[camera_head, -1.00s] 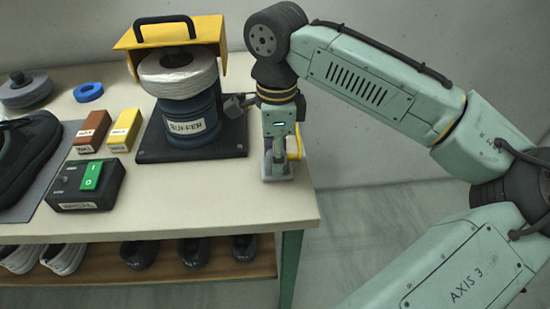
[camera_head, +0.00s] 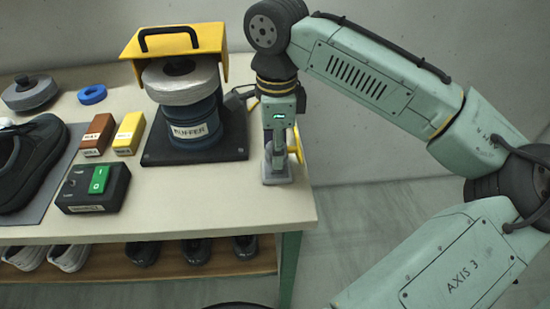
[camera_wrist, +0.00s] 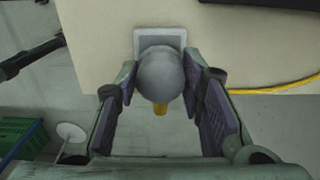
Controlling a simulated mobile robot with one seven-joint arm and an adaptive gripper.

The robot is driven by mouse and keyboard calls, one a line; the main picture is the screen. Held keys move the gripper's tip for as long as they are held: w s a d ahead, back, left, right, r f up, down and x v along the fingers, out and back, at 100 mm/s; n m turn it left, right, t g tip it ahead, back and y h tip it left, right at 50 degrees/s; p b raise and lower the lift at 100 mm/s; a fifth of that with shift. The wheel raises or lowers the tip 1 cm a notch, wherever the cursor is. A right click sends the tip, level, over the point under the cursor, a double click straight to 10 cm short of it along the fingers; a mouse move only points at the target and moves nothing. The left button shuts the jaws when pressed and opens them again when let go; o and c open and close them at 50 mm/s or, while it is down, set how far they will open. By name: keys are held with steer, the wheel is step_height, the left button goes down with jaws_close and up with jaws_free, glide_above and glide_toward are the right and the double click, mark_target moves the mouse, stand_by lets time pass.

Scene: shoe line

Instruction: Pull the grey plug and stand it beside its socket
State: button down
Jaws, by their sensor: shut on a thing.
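My gripper (camera_wrist: 160,82) is shut on the grey plug (camera_wrist: 160,72), whose rounded top shows between the two pads in the wrist view. A short yellow piece sticks out on the plug's near side. The pale grey square socket (camera_wrist: 160,37) lies under the plug on the table top. In the head view my gripper (camera_head: 277,152) points straight down over the socket (camera_head: 278,178), near the table's right edge. The fingers largely hide the plug there. I cannot tell whether the plug's lower end is in the socket or clear of it.
The buffer (camera_head: 195,125) with its yellow hood stands left of my gripper on a black base. A switch box (camera_head: 92,187) and brown and yellow blocks are farther left. A yellow cable (camera_wrist: 275,88) runs off to the right in the wrist view. Bare table top lies left of the socket.

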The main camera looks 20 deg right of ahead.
steer(key=shift+r+p, duration=1.25)
steer(key=shift+r, duration=0.2)
steer(key=shift+d, duration=0.1)
